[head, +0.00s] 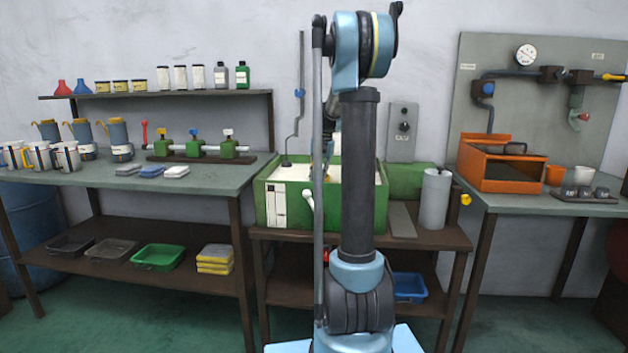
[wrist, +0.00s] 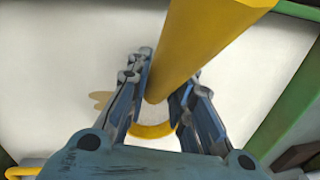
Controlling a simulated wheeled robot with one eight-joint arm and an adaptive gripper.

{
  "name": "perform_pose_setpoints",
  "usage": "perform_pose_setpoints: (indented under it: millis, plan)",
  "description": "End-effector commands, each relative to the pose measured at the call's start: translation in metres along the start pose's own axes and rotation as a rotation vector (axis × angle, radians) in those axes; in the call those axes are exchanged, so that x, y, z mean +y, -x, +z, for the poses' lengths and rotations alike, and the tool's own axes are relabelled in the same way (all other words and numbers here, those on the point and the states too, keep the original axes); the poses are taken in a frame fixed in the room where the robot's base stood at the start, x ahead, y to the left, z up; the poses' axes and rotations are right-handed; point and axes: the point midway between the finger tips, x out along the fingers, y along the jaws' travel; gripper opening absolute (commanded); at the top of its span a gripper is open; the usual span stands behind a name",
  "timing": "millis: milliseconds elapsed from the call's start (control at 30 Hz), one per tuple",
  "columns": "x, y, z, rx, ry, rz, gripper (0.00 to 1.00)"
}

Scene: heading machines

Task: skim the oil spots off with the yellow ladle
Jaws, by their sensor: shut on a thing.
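My gripper (wrist: 163,82) is shut on the yellow ladle (wrist: 207,38), whose thick handle runs up to the top right of the wrist view. A curved yellow edge, apparently the ladle's bowl, shows below between the fingers over the pale liquid. I cannot tell whether it touches the liquid. A tan oil spot (wrist: 99,98) lies on the liquid just left of the fingers. The green tank (head: 272,204) holds the pale liquid (head: 299,173). In the head view my own arm hides most of the gripper, the ladle and the tank's middle.
The tank's green wall (wrist: 288,98) runs close along the right of the wrist view. A bent grey rod (head: 302,75) rises from the tank's back left. A grey cylinder (head: 434,200) stands right of the tank. An orange bin (head: 490,180) sits on the right table.

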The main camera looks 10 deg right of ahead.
Motion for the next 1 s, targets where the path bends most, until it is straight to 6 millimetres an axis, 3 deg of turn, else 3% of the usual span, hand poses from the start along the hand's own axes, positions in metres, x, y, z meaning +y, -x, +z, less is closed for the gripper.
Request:
perform_pose_setpoints:
  millis: [1000]
  plan:
    - [0.057, 0.008, -0.007, 0.0, -0.002, 0.0, 0.02]
